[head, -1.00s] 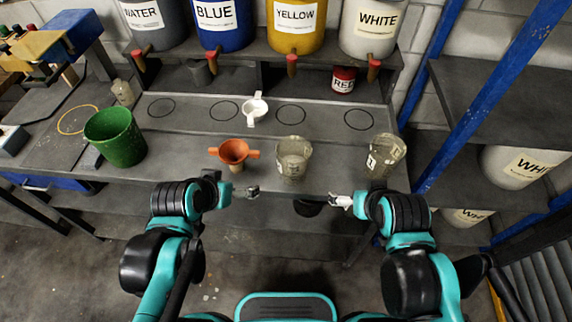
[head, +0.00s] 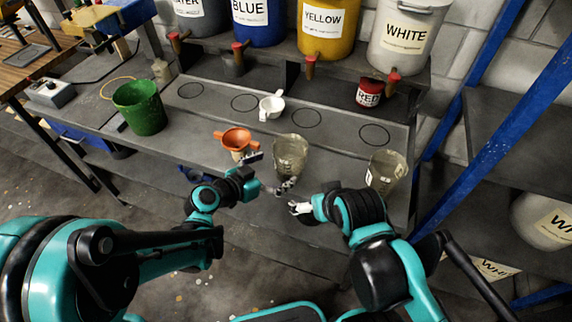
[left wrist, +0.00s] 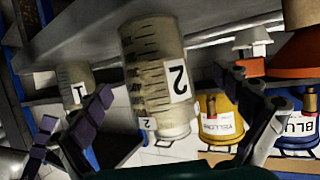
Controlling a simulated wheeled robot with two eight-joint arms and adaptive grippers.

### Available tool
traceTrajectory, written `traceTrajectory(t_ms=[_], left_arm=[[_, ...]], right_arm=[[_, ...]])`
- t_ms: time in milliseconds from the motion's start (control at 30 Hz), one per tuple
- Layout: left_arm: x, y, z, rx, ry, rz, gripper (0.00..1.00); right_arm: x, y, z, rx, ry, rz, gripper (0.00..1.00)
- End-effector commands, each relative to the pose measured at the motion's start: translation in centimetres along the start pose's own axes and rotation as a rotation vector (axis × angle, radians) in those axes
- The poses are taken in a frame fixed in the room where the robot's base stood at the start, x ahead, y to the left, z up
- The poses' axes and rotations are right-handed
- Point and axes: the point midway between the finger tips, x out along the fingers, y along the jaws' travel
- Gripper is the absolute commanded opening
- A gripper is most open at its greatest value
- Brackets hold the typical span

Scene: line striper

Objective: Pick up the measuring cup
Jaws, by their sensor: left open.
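A clear, grimy measuring cup (head: 290,155) marked 2 stands near the bench's front edge in the head view. It also shows large in the left wrist view (left wrist: 158,75). A second clear cup marked 1 (head: 386,172) stands to its right, and shows smaller in the left wrist view (left wrist: 76,90). My left gripper (head: 271,172) is open and empty at the front left of cup 2. In the left wrist view its fingers (left wrist: 168,105) spread either side of that cup; contact is not clear. My right gripper (head: 300,208) is in front of the bench edge; its jaw state is unclear.
An orange funnel (head: 236,138) stands close left of cup 2, a green bucket (head: 140,107) farther left. Large paint buckets line the rear shelf. A blue post (head: 490,135) rises at right.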

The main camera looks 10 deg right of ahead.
Motion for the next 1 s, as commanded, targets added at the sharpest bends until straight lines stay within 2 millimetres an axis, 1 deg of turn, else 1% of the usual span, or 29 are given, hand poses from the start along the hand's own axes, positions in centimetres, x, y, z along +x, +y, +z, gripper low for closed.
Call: traceTrajectory(t_ms=[33, 167, 300, 400, 467, 633, 667, 700, 767, 800, 867, 900, 933, 1000], left_arm=[[0.6, 0.1, 0.1, 0.001, -0.001, 0.002, 1.00], [1.7, 0.3, 0.0, 0.000, -0.001, 0.002, 1.00], [4.0, 0.7, 0.0, 0.001, -0.001, 0.002, 1.00], [5.3, 0.6, -0.1, -0.001, -0.001, 0.002, 1.00], [5.7, 0.6, -0.1, -0.002, -0.001, 0.000, 1.00], [5.6, 0.6, -0.3, -0.002, -0.001, -0.001, 1.00], [5.6, 0.6, -0.3, -0.002, -0.001, -0.001, 0.97], [5.6, 0.6, -0.3, -0.002, -0.001, -0.001, 0.87], [5.6, 0.6, -0.3, -0.002, -0.002, -0.001, 0.71], [5.6, 0.6, -0.3, -0.002, -0.002, -0.001, 0.60], [5.6, 0.6, -0.2, -0.002, -0.002, -0.001, 0.45], [5.6, 0.6, -0.2, -0.002, -0.002, -0.001, 0.34], [5.6, 0.6, -0.2, -0.002, -0.002, -0.001, 0.29], [5.6, 0.6, -0.3, -0.002, -0.001, -0.001, 0.29]], right_arm=[[0.2, 0.0, 0.2, 0.000, 0.000, 0.000, 1.00], [0.6, 0.0, 0.5, 0.000, 0.000, 0.000, 1.00], [1.4, 0.0, 1.0, 0.000, 0.000, 0.000, 1.00], [1.7, 0.0, 1.2, 0.000, 0.000, 0.000, 1.00], [1.8, 0.0, 1.3, 0.000, 0.000, 0.000, 1.00], [1.7, 0.0, 1.2, 0.000, 0.000, 0.000, 1.00], [1.7, 0.0, 1.2, 0.000, 0.000, 0.000, 1.00], [1.7, 0.0, 1.2, 0.000, 0.000, 0.000, 1.00], [1.7, 0.0, 1.2, 0.000, 0.000, 0.000, 1.00], [1.7, 0.0, 1.2, 0.000, 0.000, 0.000, 1.00], [1.7, 0.0, 1.2, 0.000, 0.000, 0.000, 1.00], [1.7, 0.0, 1.2, 0.000, 0.000, 0.000, 1.00], [1.7, 0.0, 1.2, 0.000, 0.000, 0.000, 1.00], [1.7, 0.0, 1.2, 0.000, 0.000, 0.000, 1.00]])
